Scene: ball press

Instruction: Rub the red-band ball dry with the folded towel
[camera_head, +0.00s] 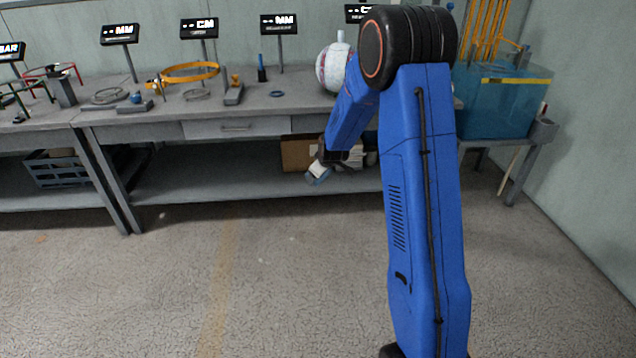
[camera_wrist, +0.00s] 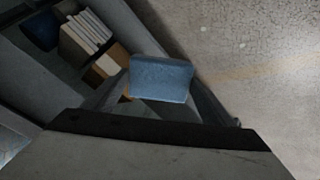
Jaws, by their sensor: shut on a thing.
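A pale ball with reddish markings (camera_head: 331,68) stands on the workbench in the head view, partly hidden behind my blue arm. Its full band cannot be seen. My gripper (camera_head: 323,167) hangs in front of the bench, lower than the bench top and apart from the ball. It is shut on the folded towel, a small blue block (camera_wrist: 160,79) between the two fingers in the wrist view. The towel also shows small and bluish below my gripper in the head view (camera_head: 317,178). The ball is not in the wrist view.
The grey workbench (camera_head: 255,112) holds rings, gauges and signs. Cardboard boxes (camera_head: 297,153) sit on its lower shelf, close behind my gripper. A blue water tank (camera_head: 505,105) stands at the right. The floor in front is clear.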

